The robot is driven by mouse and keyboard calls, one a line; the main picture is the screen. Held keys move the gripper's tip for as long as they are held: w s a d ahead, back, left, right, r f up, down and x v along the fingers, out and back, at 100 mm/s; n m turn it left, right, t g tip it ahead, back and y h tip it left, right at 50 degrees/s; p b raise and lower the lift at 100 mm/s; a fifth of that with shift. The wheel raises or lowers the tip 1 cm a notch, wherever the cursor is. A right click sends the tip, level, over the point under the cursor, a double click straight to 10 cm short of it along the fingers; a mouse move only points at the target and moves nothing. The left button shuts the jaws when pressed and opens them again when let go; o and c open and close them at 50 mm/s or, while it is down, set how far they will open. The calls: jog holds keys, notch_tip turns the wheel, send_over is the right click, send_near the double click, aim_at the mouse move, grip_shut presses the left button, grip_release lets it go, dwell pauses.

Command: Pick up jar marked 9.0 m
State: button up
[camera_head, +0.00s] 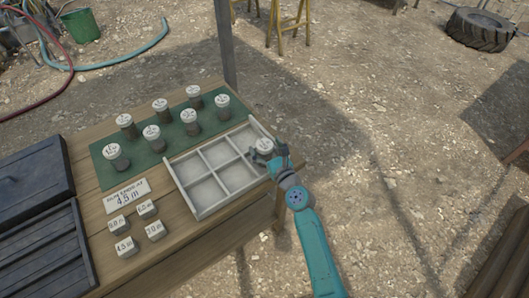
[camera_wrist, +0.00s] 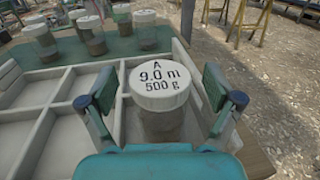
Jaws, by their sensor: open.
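The jar marked 9.0 m (camera_wrist: 160,85) is clear with a white lid reading "A 9.0 m 500 g". It stands upright in a compartment at the right end of the grey-white divided tray (camera_wrist: 55,118). In the head view the jar (camera_head: 265,144) is partly hidden by my gripper (camera_head: 267,157). In the wrist view my gripper (camera_wrist: 160,98) is open, with one finger on each side of the jar. Gaps show between the fingers and the lid.
Several similar white-lidded jars stand on a green mat (camera_head: 172,137) left of and behind the tray (camera_head: 180,187). Small white labelled blocks (camera_head: 155,230) and a "4.3 m" card (camera_head: 127,195) lie on the wooden table (camera_head: 185,243). A dark case (camera_head: 35,180) is at left.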

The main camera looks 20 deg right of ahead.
jog(key=shift+w, duration=0.4)
grip_shut()
jog(key=shift+r, duration=0.2)
